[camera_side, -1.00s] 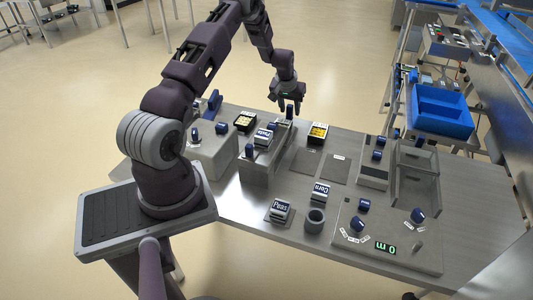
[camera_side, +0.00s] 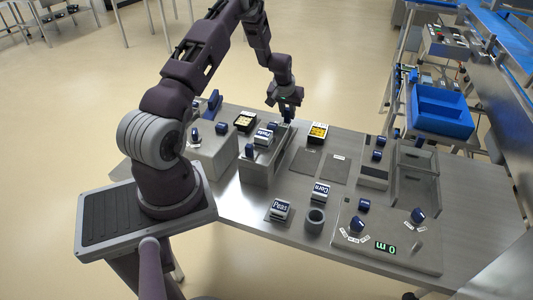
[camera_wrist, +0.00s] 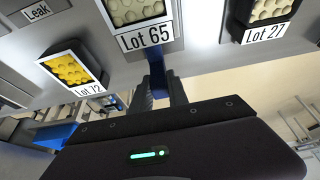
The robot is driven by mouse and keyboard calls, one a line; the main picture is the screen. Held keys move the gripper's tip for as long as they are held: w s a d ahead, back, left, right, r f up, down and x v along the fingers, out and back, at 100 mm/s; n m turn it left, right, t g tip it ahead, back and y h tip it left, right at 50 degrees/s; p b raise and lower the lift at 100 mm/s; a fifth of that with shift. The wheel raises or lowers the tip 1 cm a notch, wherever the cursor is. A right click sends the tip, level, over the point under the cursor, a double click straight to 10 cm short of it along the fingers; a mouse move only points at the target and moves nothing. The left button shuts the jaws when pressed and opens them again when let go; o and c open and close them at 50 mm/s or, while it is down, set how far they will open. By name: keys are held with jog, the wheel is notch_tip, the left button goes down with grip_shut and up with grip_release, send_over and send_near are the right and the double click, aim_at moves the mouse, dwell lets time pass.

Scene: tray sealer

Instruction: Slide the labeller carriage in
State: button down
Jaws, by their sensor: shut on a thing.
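The labeller (camera_side: 256,172) is a grey metal block in the middle of the bench, with a white and blue label roll (camera_side: 264,136) on top and a blue knob (camera_side: 249,149) at its near end. The carriage's blue upright handle (camera_wrist: 157,76) stands at the labeller's far end. My gripper (camera_side: 286,116) is lowered over that end, its dark fingers shut on the handle. Most of the carriage is hidden in the side view.
A yellow-filled tray marked Lot 72 (camera_wrist: 72,70) stands to one side, and a pale-filled tray marked Lot 27 (camera_wrist: 268,14) to the other. Label rolls Peas (camera_side: 280,210) and Corn (camera_side: 321,193) stand nearer the front. Two flat dark pads (camera_side: 306,161) lie right of the labeller.

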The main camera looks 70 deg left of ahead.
jog(key=shift+s+d, duration=3.45)
jog(key=c, duration=1.3)
grip_release()
notch_tip(320, 180, up, 7)
jog(key=shift+r, duration=0.1)
